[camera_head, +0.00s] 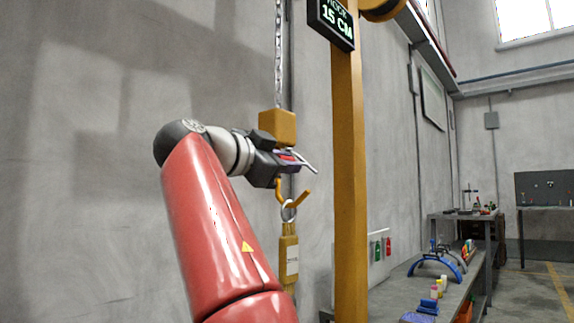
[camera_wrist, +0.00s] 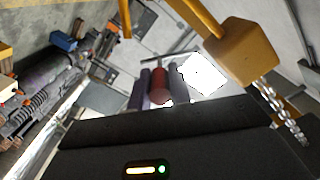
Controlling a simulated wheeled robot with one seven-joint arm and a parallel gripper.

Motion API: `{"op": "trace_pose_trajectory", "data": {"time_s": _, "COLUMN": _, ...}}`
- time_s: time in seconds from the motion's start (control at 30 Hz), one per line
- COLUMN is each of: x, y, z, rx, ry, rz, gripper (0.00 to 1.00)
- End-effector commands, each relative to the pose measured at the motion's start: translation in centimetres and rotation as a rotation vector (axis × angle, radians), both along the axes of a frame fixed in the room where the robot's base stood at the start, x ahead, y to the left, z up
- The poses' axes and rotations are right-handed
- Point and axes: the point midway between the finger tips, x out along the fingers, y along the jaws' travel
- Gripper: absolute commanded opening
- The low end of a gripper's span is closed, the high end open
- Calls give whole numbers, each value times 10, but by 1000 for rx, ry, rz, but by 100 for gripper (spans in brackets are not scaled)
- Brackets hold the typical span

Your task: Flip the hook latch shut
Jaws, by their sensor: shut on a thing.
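A yellow hook block (camera_head: 278,127) hangs on a chain, with an open yellow hook (camera_head: 279,190) below it. The block (camera_wrist: 242,52) and part of the hook (camera_wrist: 200,14) also show in the wrist view. My gripper (camera_head: 290,160) is beside the hook, just under the block. Its fingers (camera_wrist: 157,88) are shut on the red grip (camera_wrist: 158,82) of what looks like the latch. A thin grey bar (camera_head: 308,161), seemingly part of the latch, slants out to the right, above and apart from the hook's tip. The latch's pivot is hidden.
A ring (camera_head: 289,211) sits in the hook and carries a yellow tagged load (camera_head: 289,252). A yellow post (camera_head: 350,190) with a sign (camera_head: 332,22) stands close to the right. A workbench (camera_head: 390,285) with tools lies beyond it. A grey wall (camera_head: 90,230) is behind.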

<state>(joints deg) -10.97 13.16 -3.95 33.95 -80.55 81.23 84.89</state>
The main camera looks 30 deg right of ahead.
Motion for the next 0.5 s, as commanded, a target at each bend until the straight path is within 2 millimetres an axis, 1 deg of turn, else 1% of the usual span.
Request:
{"op": "trace_pose_trajectory", "data": {"time_s": 0.03, "x": 2, "y": 1, "z": -5, "rx": 13, "ry": -36, "rz": 1, "gripper": 0}}
{"op": "trace_pose_trajectory", "data": {"time_s": 0.2, "x": 6, "y": 3, "z": -9, "rx": 55, "ry": -150, "rz": 0, "gripper": 0}}
{"op": "trace_pose_trajectory", "data": {"time_s": 0.5, "x": 12, "y": 5, "z": -12, "rx": 100, "ry": -272, "rz": 1, "gripper": 0}}
